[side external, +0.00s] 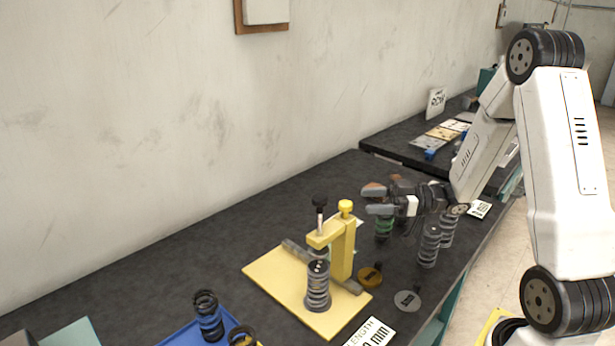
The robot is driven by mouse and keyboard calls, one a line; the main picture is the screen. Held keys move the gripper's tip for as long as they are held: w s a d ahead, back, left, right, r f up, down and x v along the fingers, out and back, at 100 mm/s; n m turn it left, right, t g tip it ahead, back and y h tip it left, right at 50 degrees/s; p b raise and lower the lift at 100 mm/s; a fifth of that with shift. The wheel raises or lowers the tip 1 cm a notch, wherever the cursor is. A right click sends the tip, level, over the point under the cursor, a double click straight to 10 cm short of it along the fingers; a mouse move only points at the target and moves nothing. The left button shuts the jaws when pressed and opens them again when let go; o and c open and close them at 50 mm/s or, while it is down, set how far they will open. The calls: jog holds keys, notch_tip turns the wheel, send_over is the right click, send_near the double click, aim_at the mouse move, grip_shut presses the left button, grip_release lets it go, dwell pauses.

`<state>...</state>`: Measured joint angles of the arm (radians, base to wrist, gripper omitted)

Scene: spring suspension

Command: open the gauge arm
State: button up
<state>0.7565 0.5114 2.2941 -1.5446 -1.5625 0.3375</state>
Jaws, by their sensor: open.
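The gauge arm (327,237) is a yellow bar at the top of a yellow upright post (343,255). It reaches over a dark grey coil spring (318,287) that stands on a yellow base plate (270,272). A rod with a black knob (320,201) rises from the arm's free end, and a yellow knob (346,207) sits above the post. My gripper (368,200) is open, its fingers pointing left. In this view it is just right of the yellow knob, apart from it. Nothing shows between the fingers.
A green spring (384,228) and grey springs (428,246) stand below and right of my gripper. An amber disc (370,276) and a grey disc (408,300) lie near the plate. A blue tray (180,338) holds springs at the front. The table's back left is clear.

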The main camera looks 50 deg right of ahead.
aim_at(336, 217)
jog(key=shift+f, duration=0.3)
jog(key=shift+w+a, duration=0.1)
jog(key=shift+a, duration=0.05)
jog(key=shift+x, duration=3.75)
grip_shut()
